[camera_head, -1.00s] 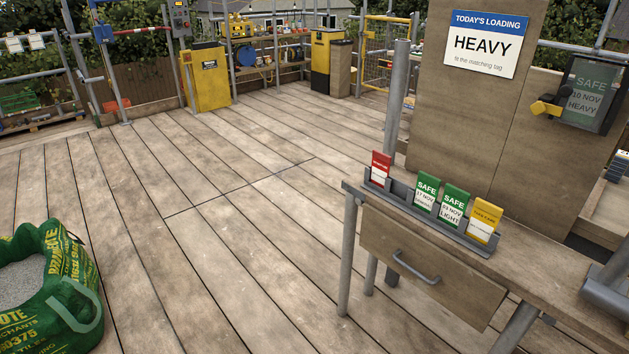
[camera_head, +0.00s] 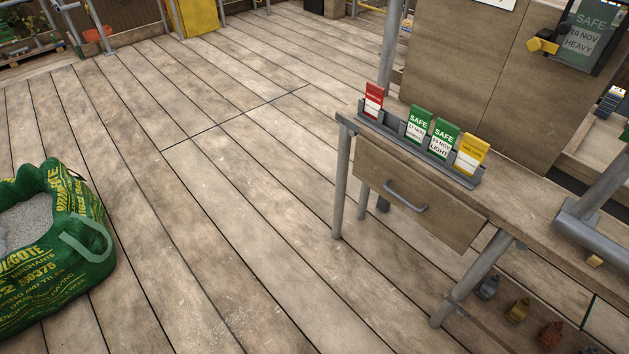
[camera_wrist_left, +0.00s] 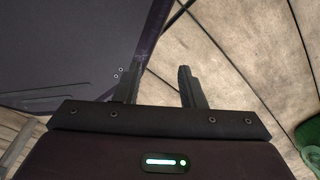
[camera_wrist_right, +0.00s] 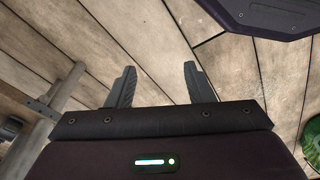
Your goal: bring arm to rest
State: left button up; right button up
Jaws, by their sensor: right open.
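My left gripper (camera_wrist_left: 158,88) shows in the left wrist view with its two fingers apart and nothing between them. It points down toward the plank floor, beside a dark part of my own body. My right gripper (camera_wrist_right: 157,88) shows in the right wrist view, also with fingers apart and empty above the planks. Neither gripper shows in the head view. In the head view a green tag in the holder on the board reads SAFE 10 NOV HEAVY (camera_head: 584,35).
A narrow wooden bench (camera_head: 545,212) with a drawer (camera_head: 412,205) stands at the right. A rack on it holds a red tag (camera_head: 373,101), two green tags (camera_head: 431,131) and a yellow tag (camera_head: 470,153). A green bulk bag (camera_head: 60,275) stands at left. The middle plank floor (camera_head: 220,170) is clear.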

pick_arm(q)
jog(key=shift+s+a+r+p, duration=0.2)
jog(key=shift+s+r+p, duration=0.75)
jog(key=shift+s, duration=0.1)
pick_arm(e)
jog(key=s+d+f, duration=0.1)
jog(key=s+f, duration=0.2)
jog(key=s, duration=0.4)
jog(key=s+d+f, duration=0.1)
jog(key=s+f, duration=0.2)
jog(key=s, duration=0.4)
jog(key=shift+d+f+g, duration=0.35)
jog(key=shift+f+g, duration=0.05)
